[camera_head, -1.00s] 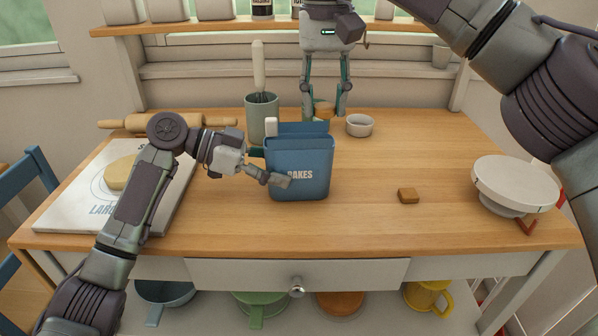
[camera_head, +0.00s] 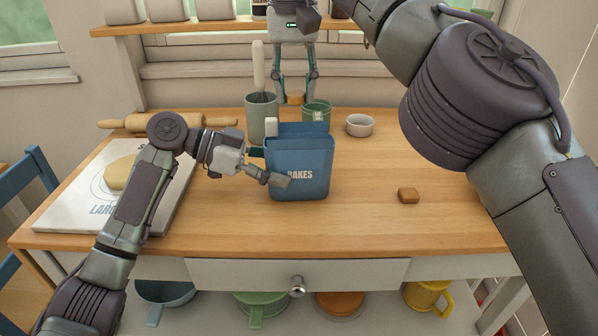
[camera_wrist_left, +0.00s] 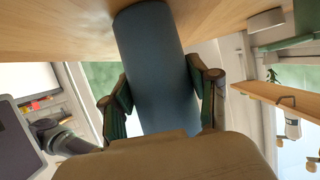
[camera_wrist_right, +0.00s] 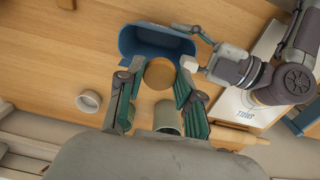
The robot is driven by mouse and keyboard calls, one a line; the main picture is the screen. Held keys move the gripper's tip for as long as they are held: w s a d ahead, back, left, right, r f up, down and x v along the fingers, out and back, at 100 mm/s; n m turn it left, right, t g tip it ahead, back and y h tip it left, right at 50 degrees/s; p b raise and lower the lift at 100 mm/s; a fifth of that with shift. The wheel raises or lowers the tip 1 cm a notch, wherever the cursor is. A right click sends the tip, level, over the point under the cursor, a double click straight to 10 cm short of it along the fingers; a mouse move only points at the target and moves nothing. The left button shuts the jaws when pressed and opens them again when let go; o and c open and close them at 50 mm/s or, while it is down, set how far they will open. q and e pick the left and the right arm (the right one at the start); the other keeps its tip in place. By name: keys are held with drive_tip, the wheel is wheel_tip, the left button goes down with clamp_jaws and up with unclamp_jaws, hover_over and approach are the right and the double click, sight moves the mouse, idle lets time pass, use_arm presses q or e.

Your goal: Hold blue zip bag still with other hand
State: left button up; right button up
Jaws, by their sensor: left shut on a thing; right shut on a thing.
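The blue zip bag (camera_head: 300,160), lettered "BAKES", stands upright on the worktop with its top open. My left gripper (camera_head: 268,166) is shut on its left side; the left wrist view shows blue bag material (camera_wrist_left: 158,75) between the fingers. A white tab (camera_head: 271,127) sits at the bag's upper left edge. My right gripper (camera_head: 296,92) is behind the bag, pointing down, shut on a round brown disc (camera_head: 295,98). In the right wrist view the disc (camera_wrist_right: 160,73) is between the fingertips, with the blue bag (camera_wrist_right: 138,42) beyond it.
A crock with a whisk (camera_head: 262,120) stands behind the bag at left, a green cup (camera_head: 317,112) behind it, and a white ramekin (camera_head: 359,125) to the right. A small brown block (camera_head: 408,195) lies right. A board (camera_head: 75,205) and rolling pin (camera_head: 125,124) are left.

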idle(0.4)
hover_over(304, 151)
drive_tip(key=w+a, duration=0.1)
drive_tip(key=w, duration=0.2)
drive_tip(key=shift+a+f, duration=0.2)
drive_tip(key=shift+f, duration=2.35)
drive_tip(key=o, duration=0.9)
drive_tip(key=shift+c, duration=0.2)
drive_tip(key=shift+s+a, duration=0.1)
drive_tip(key=shift+r, duration=0.1)
